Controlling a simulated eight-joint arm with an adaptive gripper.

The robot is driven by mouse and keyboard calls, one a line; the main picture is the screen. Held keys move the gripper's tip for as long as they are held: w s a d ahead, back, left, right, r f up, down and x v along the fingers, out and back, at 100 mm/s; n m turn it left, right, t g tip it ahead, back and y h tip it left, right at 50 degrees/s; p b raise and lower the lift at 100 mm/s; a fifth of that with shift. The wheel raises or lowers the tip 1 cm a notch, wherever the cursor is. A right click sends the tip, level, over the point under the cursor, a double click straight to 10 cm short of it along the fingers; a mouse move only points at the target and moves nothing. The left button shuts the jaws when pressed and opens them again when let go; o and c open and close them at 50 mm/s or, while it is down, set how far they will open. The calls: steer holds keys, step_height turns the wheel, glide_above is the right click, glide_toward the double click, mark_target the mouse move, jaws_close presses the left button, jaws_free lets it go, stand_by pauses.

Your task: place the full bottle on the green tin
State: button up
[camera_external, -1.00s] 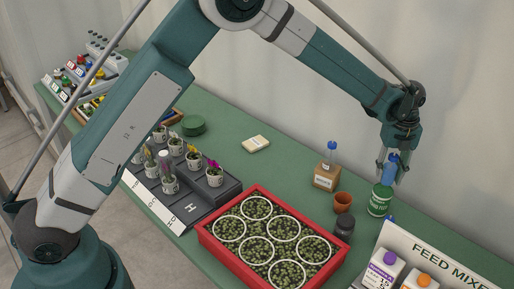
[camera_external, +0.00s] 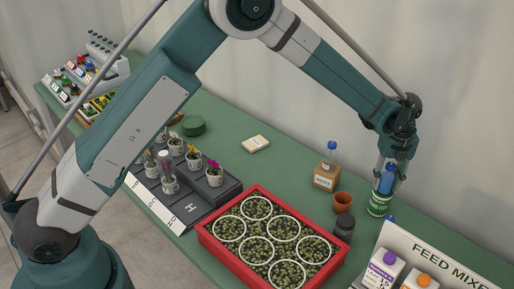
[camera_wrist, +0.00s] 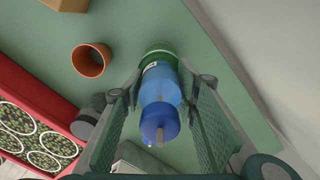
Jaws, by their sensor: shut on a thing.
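A blue bottle with a darker blue cap (camera_external: 387,179) is upright between the fingers of my gripper (camera_external: 388,172), which is shut on it. The green tin (camera_external: 379,204) with a pale label stands on the bench right under the bottle. In the wrist view the bottle (camera_wrist: 160,88) is between the two finger pads, and the tin (camera_wrist: 158,52) shows beyond its base, roughly in line with it. The bottle's base overlaps the tin's top in both views. I cannot tell whether they touch.
A red tray (camera_external: 228,258) of plants lies further left. The FEED MIXER sign (camera_external: 440,252) is in front.

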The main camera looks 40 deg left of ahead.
mark_target(389, 164)
steer(key=o, duration=0.9)
steer(key=shift+f, duration=0.1)
steer(key=shift+o, duration=0.2)
steer(key=shift+r, duration=0.2)
step_height(389, 164, up, 12)
stand_by(0.5)
